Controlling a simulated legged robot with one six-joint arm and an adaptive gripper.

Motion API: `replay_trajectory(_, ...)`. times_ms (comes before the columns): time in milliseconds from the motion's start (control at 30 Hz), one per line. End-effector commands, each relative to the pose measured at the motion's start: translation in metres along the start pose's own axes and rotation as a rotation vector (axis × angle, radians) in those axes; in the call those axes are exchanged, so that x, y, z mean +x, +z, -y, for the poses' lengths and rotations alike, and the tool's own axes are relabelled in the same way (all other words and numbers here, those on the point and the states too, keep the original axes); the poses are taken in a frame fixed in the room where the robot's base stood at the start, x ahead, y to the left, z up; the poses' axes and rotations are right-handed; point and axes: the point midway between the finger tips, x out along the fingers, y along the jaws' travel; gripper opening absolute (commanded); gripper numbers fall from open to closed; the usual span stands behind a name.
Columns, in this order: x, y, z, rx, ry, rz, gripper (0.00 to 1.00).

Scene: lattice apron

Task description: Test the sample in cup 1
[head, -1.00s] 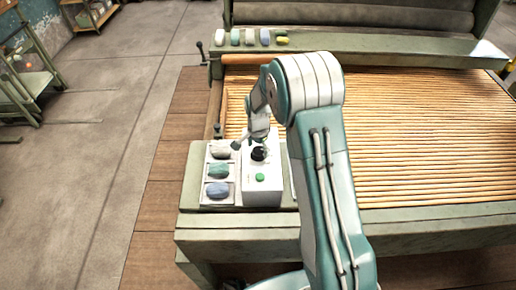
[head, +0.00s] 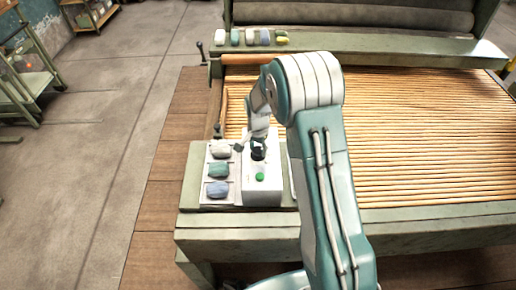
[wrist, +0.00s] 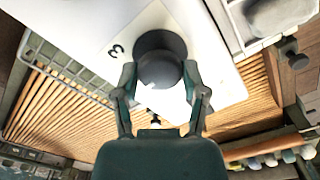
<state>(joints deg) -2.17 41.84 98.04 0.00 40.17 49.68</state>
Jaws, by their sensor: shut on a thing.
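A white box-shaped tester (head: 262,190) stands on the green ledge, with a black round knob (head: 258,154) and a green button (head: 260,177) on its top. My gripper (wrist: 160,80) is shut on the knob; in the wrist view, one finger lies on each side of the dark knob (wrist: 160,60). A black numeral "3" (wrist: 116,51) shows on the white face beside it. Left of the tester, three white cups hold lumps: whitish (head: 219,148), green (head: 219,170) and blue (head: 217,189). I cannot read which one is cup 1.
A slatted wooden bed (head: 420,140) lies right and behind. Several coloured lumps (head: 250,38) line its far ledge. A small dark-topped post (head: 217,130) stands behind the cups. The floor at left is open, with a cart (head: 25,80) beyond.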

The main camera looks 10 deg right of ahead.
Motion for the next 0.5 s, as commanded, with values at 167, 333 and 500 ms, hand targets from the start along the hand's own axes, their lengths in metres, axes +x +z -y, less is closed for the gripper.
replay_trajectory(167,0.0011,-0.0002,0.0010,-0.146,-0.003,-0.002,0.09)
replay_trajectory(333,0.0011,-0.0002,0.0011,-0.294,-0.003,-0.002,0.09)
replay_trajectory(500,0.0012,-0.0002,0.0011,-0.426,-0.003,-0.003,0.09)
